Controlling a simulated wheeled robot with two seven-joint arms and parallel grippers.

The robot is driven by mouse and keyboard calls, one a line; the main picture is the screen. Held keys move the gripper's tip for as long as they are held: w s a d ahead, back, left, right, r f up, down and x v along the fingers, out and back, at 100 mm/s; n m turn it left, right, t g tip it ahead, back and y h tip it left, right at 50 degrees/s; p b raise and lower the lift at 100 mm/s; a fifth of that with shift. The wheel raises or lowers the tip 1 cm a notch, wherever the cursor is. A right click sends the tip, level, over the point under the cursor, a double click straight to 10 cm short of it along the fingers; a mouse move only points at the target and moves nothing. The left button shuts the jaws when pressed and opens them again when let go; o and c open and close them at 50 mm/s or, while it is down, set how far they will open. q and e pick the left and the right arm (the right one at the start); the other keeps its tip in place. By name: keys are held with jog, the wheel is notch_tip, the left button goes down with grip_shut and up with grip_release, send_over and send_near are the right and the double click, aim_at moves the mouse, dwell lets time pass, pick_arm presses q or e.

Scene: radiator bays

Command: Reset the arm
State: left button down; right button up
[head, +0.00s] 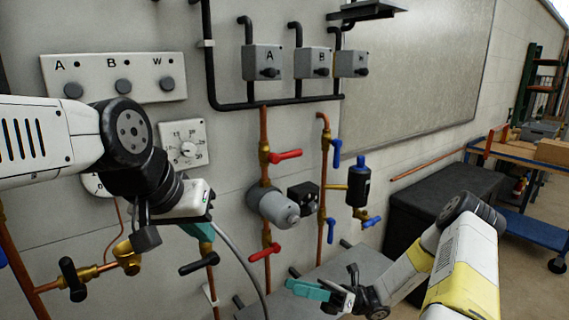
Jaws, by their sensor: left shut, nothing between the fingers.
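My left arm comes in from the left, and my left gripper (200,232) hangs in front of the wall with teal fingers pointing down. It is shut and holds nothing. It is in front of the copper pipe with the black lever valve (205,263). My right gripper (306,288) is at the bottom middle, low in front of the grey surface, with teal fingers pointing left. I see no object in it, and its finger gap is not clear. My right arm comes in from the lower right.
Red-handled (285,155) and blue-handled (336,152) valves, a grey pump (273,207) and a dial (184,143) are on the wall near my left gripper. A dark chest (440,200) stands behind my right arm. A blue-shelved cart (530,226) is at the far right.

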jog(key=s+d+r+n+t+h, duration=0.3)
jog(key=r+n+h, duration=0.4)
jog(key=s+d+r+n+t+h, duration=0.3)
jog(key=d+r+n+t+h, duration=0.1)
jog(key=r+n+h, duration=0.3)
jog(key=s+d+r+n+t+h, duration=0.3)
jog(key=r+n+h, duration=0.3)
jog(key=r, duration=0.3)
jog(key=shift+s+d+r+n+t+h, duration=0.2)
jog(key=shift+s+d+n+t+h, duration=0.15)
jog(key=shift+n, duration=0.55)
